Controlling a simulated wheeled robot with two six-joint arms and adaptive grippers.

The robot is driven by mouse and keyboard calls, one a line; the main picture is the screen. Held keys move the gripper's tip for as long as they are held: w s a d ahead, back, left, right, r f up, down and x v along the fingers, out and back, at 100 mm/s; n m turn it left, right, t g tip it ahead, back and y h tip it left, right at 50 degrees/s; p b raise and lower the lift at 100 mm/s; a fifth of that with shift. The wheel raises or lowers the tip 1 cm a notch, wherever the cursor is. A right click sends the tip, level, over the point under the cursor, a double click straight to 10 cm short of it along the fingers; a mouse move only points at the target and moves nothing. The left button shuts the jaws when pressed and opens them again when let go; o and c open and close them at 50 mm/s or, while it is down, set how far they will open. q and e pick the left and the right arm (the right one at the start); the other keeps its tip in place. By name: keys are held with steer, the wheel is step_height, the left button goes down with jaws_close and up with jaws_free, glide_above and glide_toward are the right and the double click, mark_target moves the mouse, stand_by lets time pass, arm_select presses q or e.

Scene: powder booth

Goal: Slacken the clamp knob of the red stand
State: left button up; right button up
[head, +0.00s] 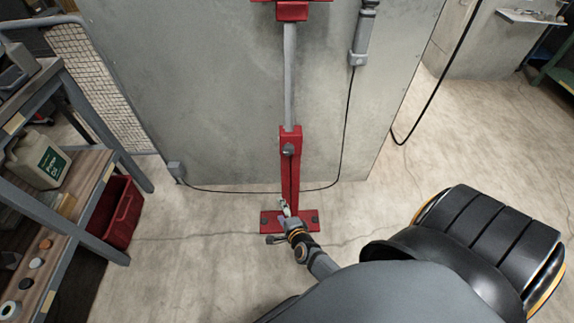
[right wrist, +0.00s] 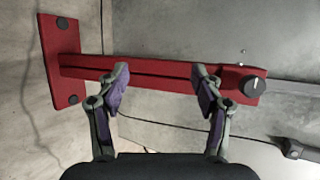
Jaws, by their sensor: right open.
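The red stand (head: 290,170) rises from a red base plate (head: 312,223) on the floor, with a grey rod (head: 290,75) coming out of its top. Its clamp knob (head: 288,149) is a small dark round knob near the top of the red post. In the right wrist view the knob (right wrist: 255,86) shows a light pointer line and lies just right of the right fingertip. My right gripper (right wrist: 162,84) is open, its two fingers spread over the red post (right wrist: 150,77), with nothing between them but the post behind. In the head view the right gripper (head: 284,208) is low near the base plate. My left gripper is not seen.
A grey panel (head: 225,90) stands behind the stand, with a black cable (head: 343,140) along it. A shelf (head: 85,175) with bottles and a red bin (head: 115,212) are at the left. Floor right of the stand is clear.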

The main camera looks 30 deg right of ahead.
steer(key=w+d+r+m+t+h+b, duration=0.4)
steer(key=r+m, duration=0.3)
steer(key=m, duration=0.6)
steer(key=m+g+h+b, duration=0.2)
steer(key=m+h+b, duration=0.1)
steer(key=m, duration=0.5)
glide_toward(288, 152)
steer(key=x, duration=0.9)
steer(key=shift+w+d+f, duration=0.1)
steer(key=shift+w+d, duration=0.05)
steer(key=shift+d, duration=0.05)
steer(key=shift+w+d, duration=0.25)
steer(key=shift+w, duration=0.15)
steer(key=c, duration=1.2)
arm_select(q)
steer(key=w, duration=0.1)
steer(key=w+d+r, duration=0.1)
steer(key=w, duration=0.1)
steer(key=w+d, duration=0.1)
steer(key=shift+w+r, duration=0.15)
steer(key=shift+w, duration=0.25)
arm_select(e)
steer(key=shift+o, duration=0.2)
